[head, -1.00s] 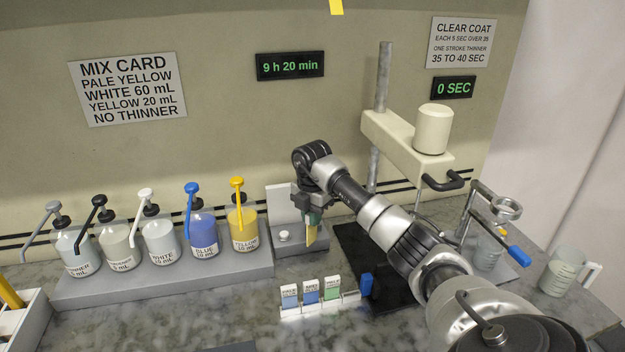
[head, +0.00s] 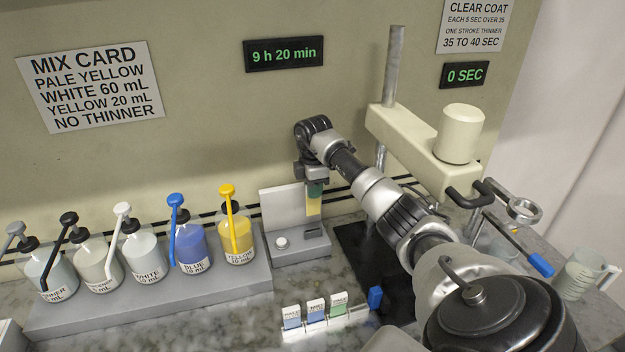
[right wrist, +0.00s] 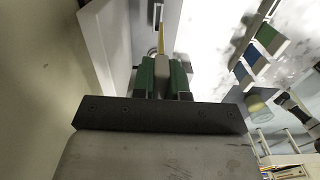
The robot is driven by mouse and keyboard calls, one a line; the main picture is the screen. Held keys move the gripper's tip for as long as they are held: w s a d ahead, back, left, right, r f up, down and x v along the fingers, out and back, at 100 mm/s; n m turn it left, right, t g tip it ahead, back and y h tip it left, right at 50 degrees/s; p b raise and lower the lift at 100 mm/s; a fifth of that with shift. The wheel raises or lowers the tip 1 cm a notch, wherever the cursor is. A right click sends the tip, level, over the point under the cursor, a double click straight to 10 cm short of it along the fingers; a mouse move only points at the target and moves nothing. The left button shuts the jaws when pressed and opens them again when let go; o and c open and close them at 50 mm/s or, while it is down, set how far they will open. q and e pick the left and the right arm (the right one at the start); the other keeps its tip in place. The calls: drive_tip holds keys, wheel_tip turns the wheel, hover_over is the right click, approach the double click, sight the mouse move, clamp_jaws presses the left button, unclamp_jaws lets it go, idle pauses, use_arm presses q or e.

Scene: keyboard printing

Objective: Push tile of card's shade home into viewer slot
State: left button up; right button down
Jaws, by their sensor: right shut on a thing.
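My right gripper (head: 315,190) is shut on a pale yellow tile (head: 314,206). The tile hangs upright below the green fingertips, above the right part of the grey viewer (head: 290,255). The viewer's dark slot (head: 312,232) shows below the tile, with a gap between them in the head view. In the right wrist view the gripper (right wrist: 162,75) has the narrow yellow tile (right wrist: 161,40) between its green fingers. The mix card (head: 88,86) on the wall reads PALE YELLOW. My left gripper is out of view.
A rack of tiles (head: 316,310) in blue and green shades stands in front of the viewer. Several pump bottles (head: 193,248) stand on a grey shelf to the left. A stand with a cream arm (head: 425,150) rises to the right, behind my right arm.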

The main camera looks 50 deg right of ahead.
drive_tip(key=shift+w+d, duration=0.1)
use_arm(q)
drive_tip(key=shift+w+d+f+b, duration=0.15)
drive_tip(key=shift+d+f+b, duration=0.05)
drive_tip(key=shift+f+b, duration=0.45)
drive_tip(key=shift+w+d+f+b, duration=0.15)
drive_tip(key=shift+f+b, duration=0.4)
drive_tip(key=shift+b, duration=0.05)
use_arm(e)
wheel_tip(320, 180, down, 5)
drive_tip(key=shift+w+f, duration=0.1)
drive_tip(key=shift+f, duration=0.1)
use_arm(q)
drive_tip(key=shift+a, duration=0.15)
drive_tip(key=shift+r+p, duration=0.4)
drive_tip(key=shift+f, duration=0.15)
use_arm(e)
drive_tip(key=shift+f, duration=0.35)
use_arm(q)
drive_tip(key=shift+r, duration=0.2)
